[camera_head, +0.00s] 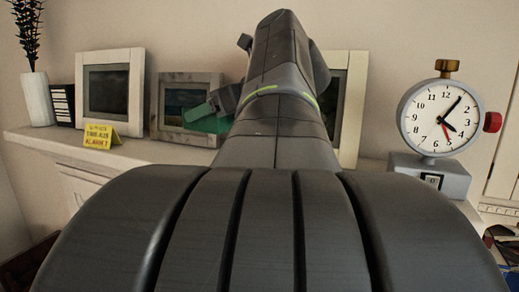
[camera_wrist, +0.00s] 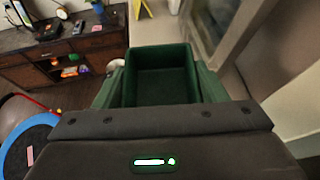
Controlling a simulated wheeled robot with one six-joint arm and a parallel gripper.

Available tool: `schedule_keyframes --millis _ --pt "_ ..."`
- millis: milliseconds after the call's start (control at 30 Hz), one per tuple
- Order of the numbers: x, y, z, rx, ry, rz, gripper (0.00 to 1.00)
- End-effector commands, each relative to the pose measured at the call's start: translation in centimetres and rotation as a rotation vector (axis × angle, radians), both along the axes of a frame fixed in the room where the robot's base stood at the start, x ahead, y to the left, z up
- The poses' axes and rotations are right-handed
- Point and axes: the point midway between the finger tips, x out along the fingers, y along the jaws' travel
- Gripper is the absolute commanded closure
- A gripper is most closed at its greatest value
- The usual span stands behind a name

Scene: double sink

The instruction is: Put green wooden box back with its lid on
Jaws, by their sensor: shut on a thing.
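The green wooden box (camera_wrist: 160,82) shows in the wrist view as an open-topped, empty box with a dark green inside. My gripper (camera_wrist: 158,95) is shut on it, with a greenish finger along each side. In the head view, the gripper (camera_head: 205,110) reaches out past my arm at the shelf. A green piece of the box (camera_head: 208,125) shows just below it, in front of a picture frame. My arm hides most of the box there. I cannot make out a separate lid in either view.
A white shelf (camera_head: 140,152) carries a white frame (camera_head: 109,92), a grey frame (camera_head: 172,100), a yellow sign (camera_head: 100,135), a vase (camera_head: 38,98) and a large clock (camera_head: 440,118). Another frame (camera_head: 350,105) stands partly behind my arm. The wrist view shows a dark cabinet (camera_wrist: 60,60).

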Motion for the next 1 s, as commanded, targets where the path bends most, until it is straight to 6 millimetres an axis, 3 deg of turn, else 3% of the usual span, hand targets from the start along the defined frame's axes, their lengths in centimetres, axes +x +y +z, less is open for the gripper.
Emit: schedule_keyframes --millis 100,500,933,967,1000 --pt "-0.1 0.0 -2.1 0.001 0.003 0.0 0.65" --pt "0.0 0.0 -7.0 0.001 0.002 0.0 0.65" --pt "0.0 0.0 -7.7 0.001 0.0 0.0 0.65" --pt "0.0 0.0 -7.8 0.0 0.001 0.0 0.33" --pt "0.0 0.0 -7.8 0.001 0.0 0.0 0.25"
